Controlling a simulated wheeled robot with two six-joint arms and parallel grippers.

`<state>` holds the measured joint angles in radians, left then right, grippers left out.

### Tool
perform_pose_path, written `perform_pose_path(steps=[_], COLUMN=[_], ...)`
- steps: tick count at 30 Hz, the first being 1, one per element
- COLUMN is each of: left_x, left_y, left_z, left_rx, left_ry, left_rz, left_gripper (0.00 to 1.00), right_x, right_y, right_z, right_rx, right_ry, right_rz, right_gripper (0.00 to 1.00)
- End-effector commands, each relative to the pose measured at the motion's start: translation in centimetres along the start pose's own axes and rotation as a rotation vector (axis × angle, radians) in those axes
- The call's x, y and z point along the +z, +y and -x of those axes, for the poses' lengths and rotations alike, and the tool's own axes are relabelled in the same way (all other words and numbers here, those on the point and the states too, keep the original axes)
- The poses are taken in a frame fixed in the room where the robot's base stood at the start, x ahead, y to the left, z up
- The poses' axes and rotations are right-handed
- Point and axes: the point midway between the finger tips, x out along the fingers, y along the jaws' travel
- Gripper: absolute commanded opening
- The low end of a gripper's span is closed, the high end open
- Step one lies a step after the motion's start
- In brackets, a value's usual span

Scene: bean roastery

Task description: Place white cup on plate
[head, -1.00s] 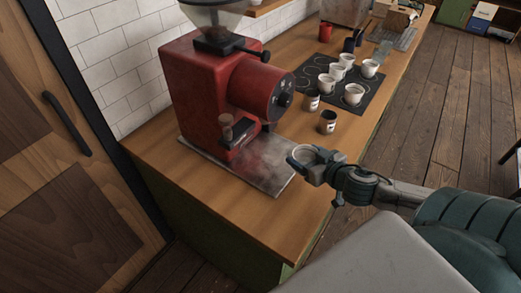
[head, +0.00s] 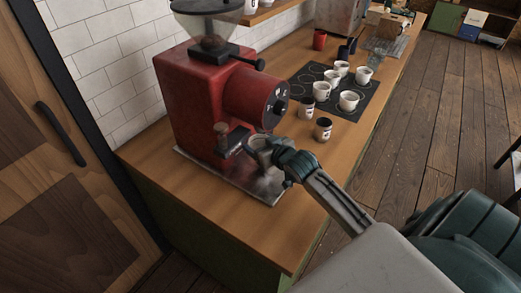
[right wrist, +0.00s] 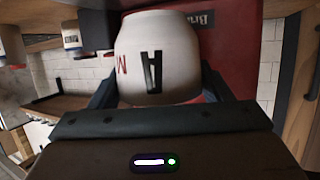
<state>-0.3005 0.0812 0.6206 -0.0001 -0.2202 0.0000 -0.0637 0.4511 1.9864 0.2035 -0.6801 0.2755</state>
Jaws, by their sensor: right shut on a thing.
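A white cup (head: 258,142) is held by my right gripper (head: 268,148) at the front of the red grinder, near its spout. In the right wrist view the white cup (right wrist: 180,55) fills the space between the two dark fingers and shows a black "A" and a red letter. The grey metal plate (head: 262,187) lies under the grinder and reaches out in front of it. The cup appears over the plate; whether it touches it I cannot tell. My left gripper is out of view.
The red grinder (head: 203,98) stands at the back of the wooden counter (head: 288,228). A black mat (head: 343,106) holds several white cups. The counter's front is bare.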

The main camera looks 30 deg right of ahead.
Motion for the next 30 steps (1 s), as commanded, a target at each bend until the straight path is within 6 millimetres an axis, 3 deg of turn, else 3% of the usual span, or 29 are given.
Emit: perform_pose_path(steps=[9,20,21,23,24,30], left_x=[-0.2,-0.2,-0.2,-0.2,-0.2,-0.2], left_y=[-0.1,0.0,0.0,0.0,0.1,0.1], left_z=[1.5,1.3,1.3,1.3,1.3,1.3], left_rx=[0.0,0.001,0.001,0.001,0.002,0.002], left_ry=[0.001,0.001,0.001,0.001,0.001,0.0], left_rz=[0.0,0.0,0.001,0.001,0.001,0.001], left_gripper=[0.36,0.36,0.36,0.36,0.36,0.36], right_x=[3.0,3.5,3.5,3.5,3.5,3.5], right_y=[-0.1,-0.1,0.0,0.0,0.0,0.0], right_z=[-1.2,-1.4,-1.4,-1.4,-1.4,-1.4], right_rx=[0.001,0.001,0.001,0.001,0.001,0.001], right_ry=[-0.002,0.001,0.0,0.0,0.0,0.0], right_rz=[0.0,0.001,0.002,0.002,0.001,0.001], right_gripper=[0.43,0.43,0.78,0.9,0.94,0.94])
